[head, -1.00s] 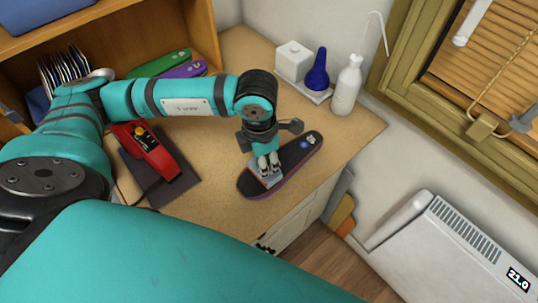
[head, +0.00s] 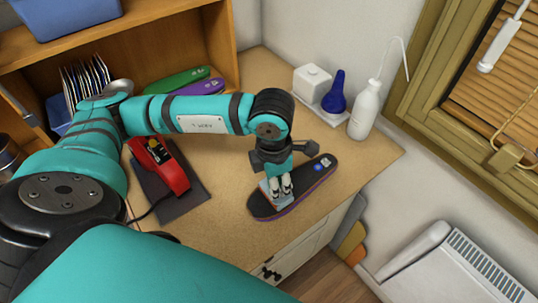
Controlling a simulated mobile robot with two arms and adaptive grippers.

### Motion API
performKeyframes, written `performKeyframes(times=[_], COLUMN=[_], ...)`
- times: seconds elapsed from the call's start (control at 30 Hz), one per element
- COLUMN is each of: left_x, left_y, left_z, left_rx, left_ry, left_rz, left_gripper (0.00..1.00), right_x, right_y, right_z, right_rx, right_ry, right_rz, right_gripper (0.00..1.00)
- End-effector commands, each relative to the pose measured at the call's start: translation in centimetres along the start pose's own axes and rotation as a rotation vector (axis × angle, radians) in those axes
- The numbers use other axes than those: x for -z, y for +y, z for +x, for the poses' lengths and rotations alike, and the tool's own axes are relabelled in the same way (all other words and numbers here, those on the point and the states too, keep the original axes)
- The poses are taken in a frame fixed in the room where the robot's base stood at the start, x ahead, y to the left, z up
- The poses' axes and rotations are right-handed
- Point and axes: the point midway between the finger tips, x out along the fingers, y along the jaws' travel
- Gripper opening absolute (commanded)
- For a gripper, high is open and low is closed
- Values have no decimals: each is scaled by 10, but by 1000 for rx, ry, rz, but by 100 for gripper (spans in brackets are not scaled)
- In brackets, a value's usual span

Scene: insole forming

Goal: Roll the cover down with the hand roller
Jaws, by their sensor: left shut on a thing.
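A dark insole (head: 311,178) with a purple edge lies slantwise on the wooden worktop. Light and blue marks show near its upper right end. My left gripper (head: 280,186) points down over the lower left half of the insole. It is shut on the hand roller (head: 268,190), of which only a small pale part shows beside and below the fingers. The roller appears to be at the insole's top surface; the exact contact is hidden. My right gripper is not in view.
A red device (head: 168,168) lies on a dark mat (head: 190,203) to the left. A white bottle (head: 364,112), a blue bulb (head: 334,92) and a white box (head: 312,80) stand behind. Green (head: 178,79) and purple (head: 203,87) insoles lie by the shelf. The worktop's front edge is close to the insole.

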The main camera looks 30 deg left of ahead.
Motion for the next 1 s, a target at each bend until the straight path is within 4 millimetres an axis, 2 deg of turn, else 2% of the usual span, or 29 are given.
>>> performKeyframes(times=[0.2,0.47,1.0], left_x=[-13,-20,-55], left_y=[4,5,14], left_z=[2,3,2], left_rx=[0,1,0], left_ry=[3,4,3], left_rz=[-2,-1,0], left_gripper=[3,3,3], right_x=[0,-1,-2], right_y=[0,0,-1], right_z=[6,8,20], right_rx=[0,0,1], right_ry=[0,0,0], right_rz=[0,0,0], right_gripper=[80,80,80])
